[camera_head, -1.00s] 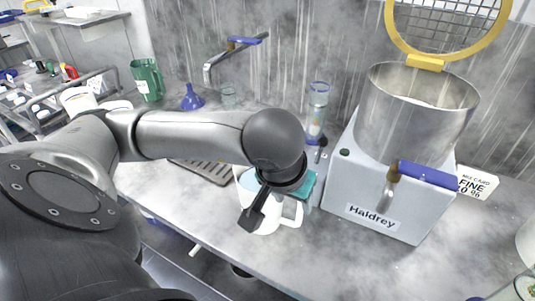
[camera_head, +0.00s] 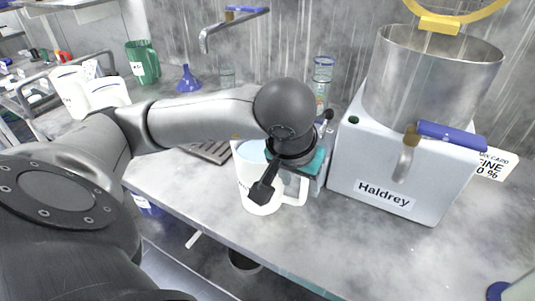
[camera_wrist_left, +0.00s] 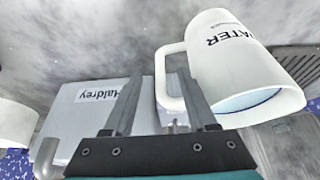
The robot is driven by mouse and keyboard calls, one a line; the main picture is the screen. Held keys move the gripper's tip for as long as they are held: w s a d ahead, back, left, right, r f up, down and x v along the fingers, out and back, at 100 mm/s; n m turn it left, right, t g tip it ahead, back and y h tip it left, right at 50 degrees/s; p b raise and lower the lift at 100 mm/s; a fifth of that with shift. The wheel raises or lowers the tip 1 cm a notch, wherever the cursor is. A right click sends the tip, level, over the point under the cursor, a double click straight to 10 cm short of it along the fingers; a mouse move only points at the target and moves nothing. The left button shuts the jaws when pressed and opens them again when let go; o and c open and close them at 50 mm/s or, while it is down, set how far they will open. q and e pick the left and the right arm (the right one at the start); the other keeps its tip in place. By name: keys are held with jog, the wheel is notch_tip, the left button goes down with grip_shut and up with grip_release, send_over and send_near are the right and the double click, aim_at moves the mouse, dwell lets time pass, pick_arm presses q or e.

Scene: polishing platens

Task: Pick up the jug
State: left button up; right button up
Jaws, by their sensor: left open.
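The jug, white with a "WATER" label, stands upright on the grey bench (camera_head: 247,178). Its handle (camera_head: 297,190) points right, toward the Haldrey machine. In the left wrist view the jug (camera_wrist_left: 240,65) is at upper right, with pale blue showing in its mouth. My left gripper (camera_head: 268,188) is in front of the jug in the head view and hides part of its side. In the left wrist view the left gripper (camera_wrist_left: 160,85) is open, with the handle showing between its fingers and overlapped by the right finger. I cannot tell if they touch. My right gripper is not in view.
The grey Haldrey machine (camera_head: 385,180) with a metal drum stands close right of the jug. A drain grate (camera_head: 210,152) lies behind left. White jugs (camera_head: 105,93), a green jug (camera_head: 143,62) and a blue funnel (camera_head: 188,80) stand further left.

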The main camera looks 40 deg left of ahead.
aim_at(302, 188)
pick_arm(q)
jog(key=shift+x, duration=1.1)
jog(key=b+x, duration=0.1)
jog(key=x, duration=0.2)
jog(key=shift+w+f, duration=0.25)
jog(key=shift+w, duration=0.05)
jog(key=shift+w+a+f, duration=0.1)
jog(key=shift+w+f, duration=0.05)
jog(key=shift+f, duration=0.3)
jog(key=c, duration=0.7)
grip_shut()
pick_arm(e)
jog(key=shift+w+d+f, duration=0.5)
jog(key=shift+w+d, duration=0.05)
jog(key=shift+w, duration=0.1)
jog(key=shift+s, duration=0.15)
pick_arm(q)
jog(key=shift+r, duration=0.1)
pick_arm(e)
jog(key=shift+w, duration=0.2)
